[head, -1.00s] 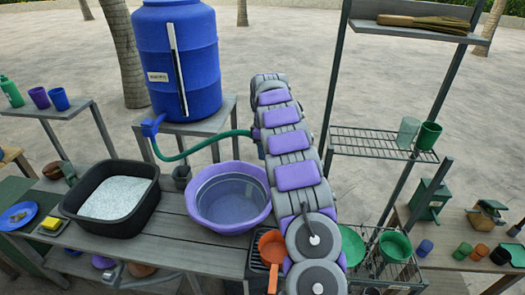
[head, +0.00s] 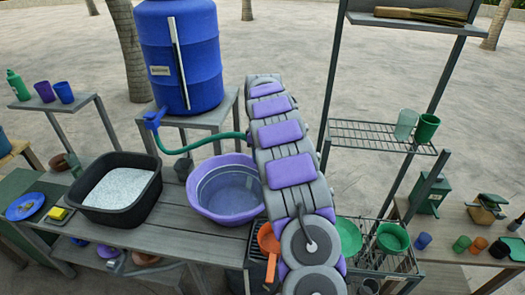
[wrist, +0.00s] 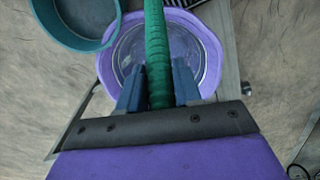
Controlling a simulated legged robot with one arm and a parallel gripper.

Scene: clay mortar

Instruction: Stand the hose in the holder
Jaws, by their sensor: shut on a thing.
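The green hose (head: 203,143) runs from the tap of the blue barrel (head: 180,50) to the right, and its far end goes behind my arm. In the wrist view my gripper (wrist: 158,92) is shut on the hose (wrist: 155,48), with a finger on each side. The hose extends away over the purple basin (wrist: 207,45). My gripper is hidden behind my arm in the head view. A small dark cup (head: 184,168), possibly the holder, stands between the black tub and the purple basin. The hose end is not clearly visible.
The purple basin (head: 194,198) and black tub (head: 154,188) stand on the grey table. An orange pan (head: 267,238) and a wire rack with green dishes (head: 392,238) stand at the front right. A wire shelf (head: 370,136) rises right of my arm.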

